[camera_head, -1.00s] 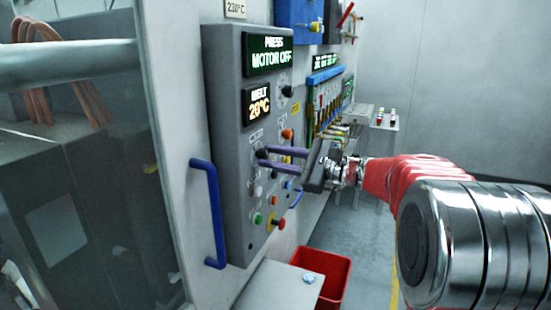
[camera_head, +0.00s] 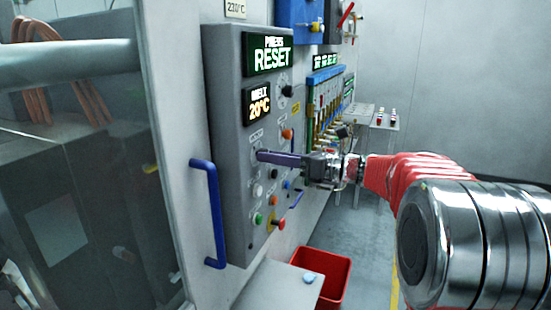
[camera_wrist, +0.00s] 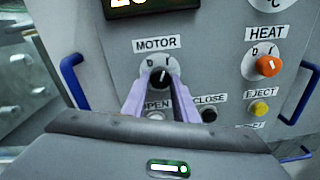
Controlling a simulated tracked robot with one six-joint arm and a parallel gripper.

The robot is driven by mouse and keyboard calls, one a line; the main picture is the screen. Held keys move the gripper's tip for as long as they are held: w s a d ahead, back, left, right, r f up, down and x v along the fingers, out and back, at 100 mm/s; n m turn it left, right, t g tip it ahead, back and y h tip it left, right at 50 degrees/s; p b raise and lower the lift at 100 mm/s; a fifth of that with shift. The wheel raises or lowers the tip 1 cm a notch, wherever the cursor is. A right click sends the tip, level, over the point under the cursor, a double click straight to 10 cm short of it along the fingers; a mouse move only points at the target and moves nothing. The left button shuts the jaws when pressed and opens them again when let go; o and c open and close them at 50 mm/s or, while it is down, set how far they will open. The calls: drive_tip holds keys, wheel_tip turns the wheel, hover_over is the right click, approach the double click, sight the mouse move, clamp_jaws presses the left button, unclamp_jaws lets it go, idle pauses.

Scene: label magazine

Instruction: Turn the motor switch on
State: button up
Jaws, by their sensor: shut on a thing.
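The motor switch is a black knob (camera_wrist: 159,77) with a white pointer under the MOTOR label in the wrist view. Its pointer leans a little right of upright, towards the "I" mark. My gripper (camera_wrist: 160,90) has its two purple fingers on either side of the knob and is shut on it. In the head view my gripper (camera_head: 262,156) reaches the grey control panel (camera_head: 228,130) from the right, and its fingers mostly hide the switch. The press display (camera_head: 270,54) reads RESET, and the melt display (camera_head: 257,105) reads 20°C.
The orange HEAT knob (camera_wrist: 268,66) is right of the motor switch, with the yellow EJECT button (camera_wrist: 259,109) below it. The OPEN and CLOSE (camera_wrist: 209,116) buttons lie close under my fingers. A blue handle (camera_head: 212,215) stands left of the panel; a red bin (camera_head: 325,272) is below.

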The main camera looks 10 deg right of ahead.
drive_tip(key=shift+a+f+m, duration=0.15)
drive_tip(key=shift+a+m, duration=0.05)
drive_tip(key=shift+m, duration=0.8)
drive_tip(key=o, duration=1.1)
drive_tip(key=shift+d, duration=0.1)
drive_tip(key=shift+c, duration=0.2)
drive_tip(key=shift+d, duration=0.1)
drive_tip(key=v, duration=1.3)
drive_tip(key=shift+s+d, duration=0.2)
